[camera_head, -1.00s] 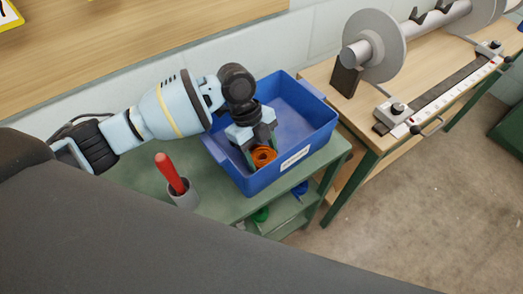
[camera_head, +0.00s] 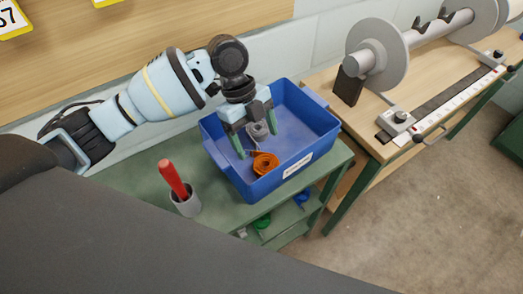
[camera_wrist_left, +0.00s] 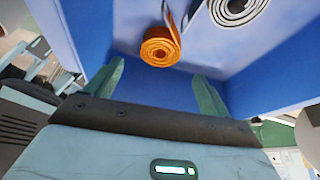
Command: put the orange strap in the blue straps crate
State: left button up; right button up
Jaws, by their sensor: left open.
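The orange strap (camera_head: 265,163), a rolled coil with a loose tail, lies on the floor of the blue straps crate (camera_head: 222,165) near its front wall. It also shows in the left wrist view (camera_wrist_left: 160,47). My left gripper (camera_head: 256,143) is open and empty above the crate, its green fingers pointing down, apart from the strap. In the left wrist view the strap lies beyond the two fingertips (camera_wrist_left: 160,80). A grey coiled strap (camera_head: 257,131) is also in the crate, partly hidden by the fingers. My right gripper is not in view.
The crate stands on a green shelf unit (camera_head: 225,208) with a red-handled tool in a grey cup (camera_head: 187,205) to its left. A wooden bench with a large roller (camera_head: 375,46) stands to the right. Green and blue items sit on the lower shelf.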

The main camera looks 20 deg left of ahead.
pick_arm(q)
jog(key=shift+v, duration=2.4)
